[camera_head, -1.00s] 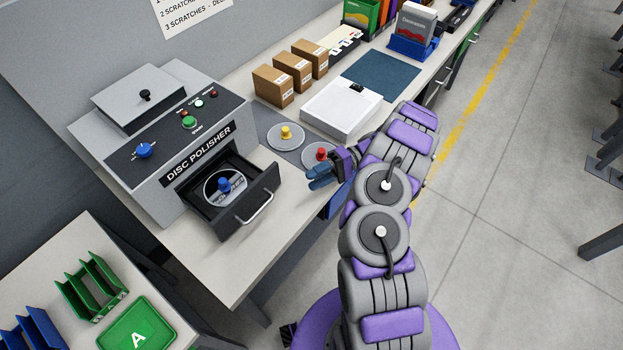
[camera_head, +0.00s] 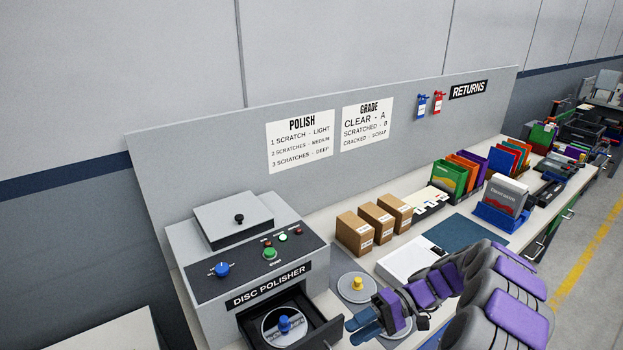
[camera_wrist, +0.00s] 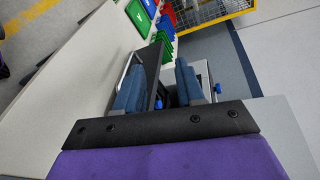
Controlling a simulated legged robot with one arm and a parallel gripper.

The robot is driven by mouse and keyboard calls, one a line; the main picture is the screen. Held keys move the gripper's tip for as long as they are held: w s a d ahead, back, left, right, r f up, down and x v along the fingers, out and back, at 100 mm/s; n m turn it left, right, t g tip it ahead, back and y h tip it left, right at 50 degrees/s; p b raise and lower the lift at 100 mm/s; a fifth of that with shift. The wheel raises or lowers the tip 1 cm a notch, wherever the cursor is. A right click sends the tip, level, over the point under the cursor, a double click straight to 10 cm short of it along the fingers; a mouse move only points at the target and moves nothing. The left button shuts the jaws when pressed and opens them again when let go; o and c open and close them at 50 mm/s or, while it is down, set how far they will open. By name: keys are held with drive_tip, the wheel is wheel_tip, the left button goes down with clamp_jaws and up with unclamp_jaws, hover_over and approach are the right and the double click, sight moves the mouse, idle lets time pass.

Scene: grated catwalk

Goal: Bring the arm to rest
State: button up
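My gripper (camera_head: 366,322) is at the lower middle of the head view, over the bench just right of the disc polisher's open drawer. Its two blue fingers stand apart in the wrist view (camera_wrist: 158,88), with nothing held between them. My grey and purple arm is folded at the lower right, reaching back towards the bench. The disc polisher (camera_head: 240,262) is a grey machine with a blue knob and a green button. Its drawer (camera_head: 318,325) is pulled out and holds a disc under a blue-knobbed piece (camera_head: 286,324).
A pad with a yellow knob (camera_head: 356,284) lies beside the polisher. A white flat box (camera_head: 405,258), brown boxes (camera_head: 370,225), a dark blue mat (camera_head: 458,236) and coloured cases (camera_head: 455,175) stand along the bench. Floor (camera_head: 585,290) is clear at the right.

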drive_tip(key=s+a+r+n+h, duration=0.1)
drive_tip(key=s+a+r+h, duration=0.2)
drive_tip(key=s+r, duration=0.25)
drive_tip(key=s+a+r+h, duration=0.2)
drive_tip(key=s+r+h, duration=0.25)
drive_tip(key=s, duration=0.25)
drive_tip(key=s+d+m+t+h, duration=0.1)
drive_tip(key=s+d+t+h, duration=0.1)
drive_tip(key=s, duration=0.6)
drive_tip(key=s+d+r+m+t+h, duration=0.1)
drive_tip(key=s+d+h, duration=0.3)
drive_tip(key=s, duration=0.4)
drive_tip(key=shift+s+d+r+m+t, duration=0.15)
drive_tip(key=shift+d+r+m+t, duration=0.2)
drive_tip(key=shift+d+t, duration=0.45)
